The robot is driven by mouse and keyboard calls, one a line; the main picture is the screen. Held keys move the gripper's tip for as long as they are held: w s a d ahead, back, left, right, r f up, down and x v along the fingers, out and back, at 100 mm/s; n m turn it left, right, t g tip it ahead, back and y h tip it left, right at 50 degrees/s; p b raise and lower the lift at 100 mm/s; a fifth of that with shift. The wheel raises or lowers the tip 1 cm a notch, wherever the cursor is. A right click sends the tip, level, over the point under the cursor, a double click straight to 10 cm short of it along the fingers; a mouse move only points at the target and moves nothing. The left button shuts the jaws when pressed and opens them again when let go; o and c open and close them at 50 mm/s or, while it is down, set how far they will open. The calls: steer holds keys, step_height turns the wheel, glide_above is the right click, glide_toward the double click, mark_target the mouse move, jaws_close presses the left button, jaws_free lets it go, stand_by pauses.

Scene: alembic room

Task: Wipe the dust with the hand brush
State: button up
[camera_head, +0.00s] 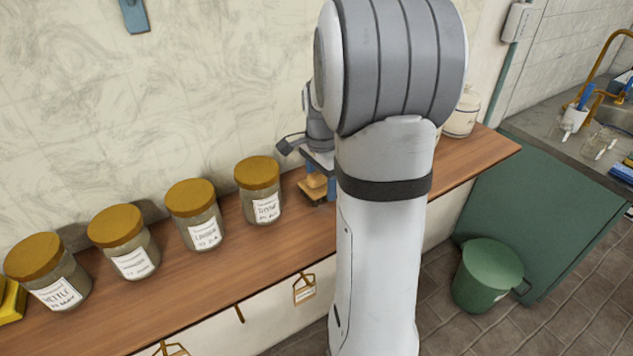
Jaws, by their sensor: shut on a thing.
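My gripper (318,180) is over the wooden shelf (262,240), just right of the rightmost jar and partly behind my own arm. It is shut on a small tan wooden piece, which looks like the hand brush (312,188), low at the shelf surface. Only part of the brush shows; its bristles cannot be made out, nor whether it touches the shelf. I cannot make out any dust on the visible shelf. My arm hides the stretch of shelf to the right of the gripper.
Several labelled jars with mustard lids, the nearest to the gripper being this one (259,190), line the shelf. A pale jar (463,112) stands beyond my arm. Small tagged hangers (304,289) hang below the front edge. A green bucket (487,275) stands on the floor.

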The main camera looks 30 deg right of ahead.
steer(key=shift+w+d+p, duration=0.1)
steer(key=shift+d+p, duration=0.25)
steer(key=shift+d, duration=2.45)
steer(key=shift+r, duration=0.2)
steer(key=shift+r+p, duration=2.1)
steer(key=shift+r, duration=0.8)
step_height(320, 180, up, 3)
steer(key=shift+p, duration=1.05)
steer(key=shift+a, duration=0.1)
